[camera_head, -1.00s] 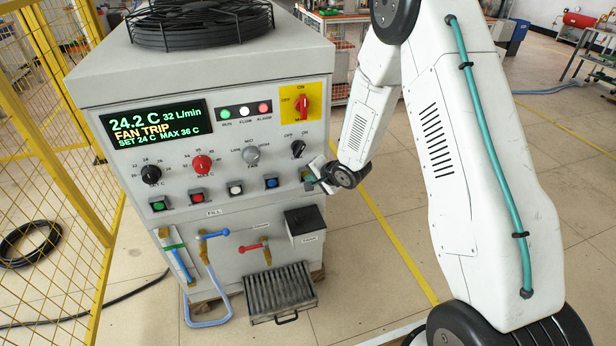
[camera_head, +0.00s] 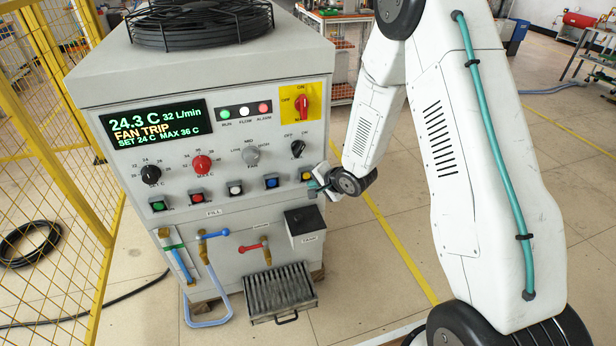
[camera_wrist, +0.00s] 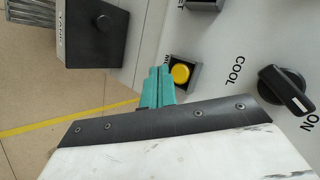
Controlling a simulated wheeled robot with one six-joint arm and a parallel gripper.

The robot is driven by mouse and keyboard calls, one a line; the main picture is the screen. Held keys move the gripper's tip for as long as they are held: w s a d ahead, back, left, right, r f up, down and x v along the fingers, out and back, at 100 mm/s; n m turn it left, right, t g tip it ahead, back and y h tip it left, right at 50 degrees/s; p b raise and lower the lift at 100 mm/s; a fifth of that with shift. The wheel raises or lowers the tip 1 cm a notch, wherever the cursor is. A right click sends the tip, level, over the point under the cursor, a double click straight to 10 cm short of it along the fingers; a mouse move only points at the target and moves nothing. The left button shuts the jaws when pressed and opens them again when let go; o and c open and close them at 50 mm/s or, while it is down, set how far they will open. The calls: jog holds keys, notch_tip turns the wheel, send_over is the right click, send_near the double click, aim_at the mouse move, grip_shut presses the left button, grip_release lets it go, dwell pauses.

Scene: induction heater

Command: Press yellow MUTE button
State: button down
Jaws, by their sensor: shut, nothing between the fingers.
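The yellow MUTE button (camera_wrist: 180,73) sits in a dark square housing on the front panel, in the wrist view. In the head view the yellow button (camera_head: 307,176) is at the right end of the lower button row. My gripper (camera_wrist: 159,72) has its teal fingers shut together with nothing between them. The fingertips are just left of the button in the wrist view and very close to it; whether they touch it I cannot tell. In the head view my gripper (camera_head: 316,187) is in front of the panel's right edge, beside the button.
The display (camera_head: 155,124) reads 24.3 C and FAN TRIP. A black rotary knob (camera_wrist: 287,91) sits right of the button in the wrist view. A yellow mesh fence (camera_head: 60,150) stands at the left.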

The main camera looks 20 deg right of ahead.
jog(key=s, duration=0.3)
jog(key=shift+s, duration=0.4)
jog(key=shift+s, duration=0.1)
